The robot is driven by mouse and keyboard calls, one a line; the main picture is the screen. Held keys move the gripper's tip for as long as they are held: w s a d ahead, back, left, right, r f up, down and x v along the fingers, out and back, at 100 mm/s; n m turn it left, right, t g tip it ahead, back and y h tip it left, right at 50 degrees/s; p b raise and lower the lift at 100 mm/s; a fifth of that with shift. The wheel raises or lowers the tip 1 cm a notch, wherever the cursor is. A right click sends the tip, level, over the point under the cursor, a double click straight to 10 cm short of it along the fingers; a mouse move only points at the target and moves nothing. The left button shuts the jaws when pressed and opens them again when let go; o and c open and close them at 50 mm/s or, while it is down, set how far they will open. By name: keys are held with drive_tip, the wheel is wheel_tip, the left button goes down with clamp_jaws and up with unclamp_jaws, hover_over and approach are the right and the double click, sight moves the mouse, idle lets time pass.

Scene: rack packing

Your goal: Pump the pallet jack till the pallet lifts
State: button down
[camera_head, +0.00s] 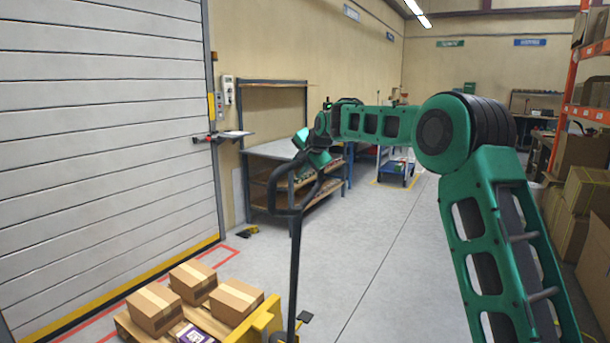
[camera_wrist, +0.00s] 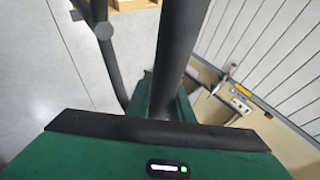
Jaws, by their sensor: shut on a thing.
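The pallet jack has a black looped handle on a long shaft (camera_head: 294,265) and a yellow body (camera_head: 258,326) at the bottom of the head view. The shaft stands close to upright. My gripper (camera_head: 313,157) is shut on the upper part of the handle loop. In the wrist view the dark handle bar (camera_wrist: 178,48) runs into my gripper (camera_wrist: 165,105). The wooden pallet (camera_head: 130,329) carries several cardboard boxes (camera_head: 157,309) and a purple-and-white package (camera_head: 194,335). The forks and the pallet's underside are out of view, so its height off the floor cannot be told.
A large white shutter door (camera_head: 100,130) with a yellow-black floor edge stands at left. A grey workbench (camera_head: 275,150) is behind the handle. A blue cart (camera_head: 393,175) stands farther back. Orange shelving (camera_head: 568,85) and stacked boxes (camera_head: 583,195) line the right. The middle floor is clear.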

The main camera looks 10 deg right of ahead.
drive_tip(key=shift+w+a+f, duration=0.15)
drive_tip(key=shift+a+f, duration=0.25)
drive_tip(key=shift+a, duration=0.05)
drive_tip(key=c, duration=1.6)
unclamp_jaws()
drive_tip(key=shift+o, duration=0.2)
drive_tip(key=v, duration=1)
drive_tip(key=shift+d+r, duration=0.2)
drive_tip(key=shift+r, duration=0.15)
